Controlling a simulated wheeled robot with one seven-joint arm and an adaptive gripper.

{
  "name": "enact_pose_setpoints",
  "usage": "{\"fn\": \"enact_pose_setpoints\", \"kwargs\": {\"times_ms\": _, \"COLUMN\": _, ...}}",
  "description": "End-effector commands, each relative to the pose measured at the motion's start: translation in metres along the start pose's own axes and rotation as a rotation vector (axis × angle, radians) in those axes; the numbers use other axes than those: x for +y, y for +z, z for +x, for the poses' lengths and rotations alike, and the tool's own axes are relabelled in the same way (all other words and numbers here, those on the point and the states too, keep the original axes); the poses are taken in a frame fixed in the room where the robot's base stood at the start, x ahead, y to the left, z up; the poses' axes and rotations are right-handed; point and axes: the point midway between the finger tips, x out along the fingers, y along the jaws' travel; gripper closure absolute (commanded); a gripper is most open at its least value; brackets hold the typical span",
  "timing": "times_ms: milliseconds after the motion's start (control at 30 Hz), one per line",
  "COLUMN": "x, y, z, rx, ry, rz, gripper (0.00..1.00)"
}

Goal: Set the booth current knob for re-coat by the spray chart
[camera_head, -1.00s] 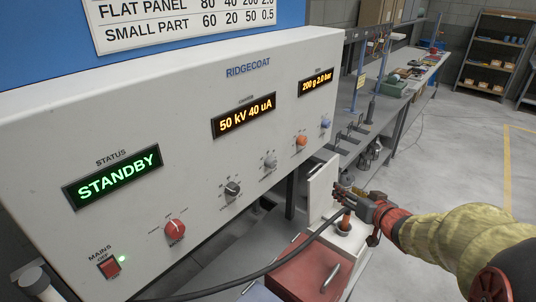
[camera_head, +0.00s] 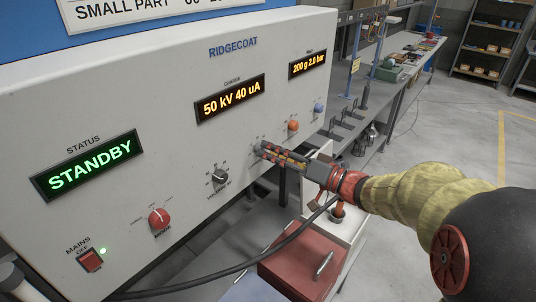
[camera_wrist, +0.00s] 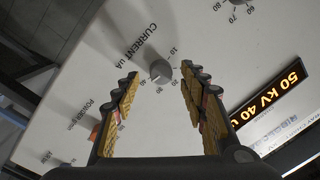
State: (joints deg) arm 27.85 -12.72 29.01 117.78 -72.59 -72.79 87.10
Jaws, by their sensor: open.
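The current knob (camera_wrist: 160,71) is a small grey knob on the white panel, labelled CURRENT UA, in the wrist view. My gripper (camera_wrist: 160,77) is open, with one finger on each side of the knob; I cannot tell whether they touch it. In the head view my gripper (camera_head: 262,151) reaches the panel and hides the knob. The charge display (camera_head: 230,98) reads 50 kV 40 uA in amber. The spray chart (camera_head: 150,8) is cut off at the top; only part of its SMALL PART row shows.
The voltage knob (camera_head: 220,176) is left of my gripper and the orange knob (camera_head: 293,126) right of it. The status display (camera_head: 88,165) reads STANDBY. A black cable (camera_head: 225,272) crosses below the panel, over a red box (camera_head: 300,268).

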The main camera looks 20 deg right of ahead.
Motion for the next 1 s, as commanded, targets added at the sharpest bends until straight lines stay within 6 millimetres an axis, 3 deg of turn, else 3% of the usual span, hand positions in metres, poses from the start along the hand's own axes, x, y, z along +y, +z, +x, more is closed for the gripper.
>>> {"fn": "enact_pose_setpoints", "kwargs": {"times_ms": 200, "x": 0.000, "y": 0.000, "z": 0.018, "rx": 0.000, "ry": -0.001, "rz": -0.002, "gripper": 0.57}}
{"fn": "enact_pose_setpoints", "kwargs": {"times_ms": 500, "x": -0.001, "y": -0.001, "z": 0.020, "rx": 0.001, "ry": 0.000, "rz": -0.002, "gripper": 0.58}}
{"fn": "enact_pose_setpoints", "kwargs": {"times_ms": 1000, "x": 0.000, "y": -0.001, "z": 0.020, "rx": 0.001, "ry": 0.000, "rz": -0.002, "gripper": 0.86}}
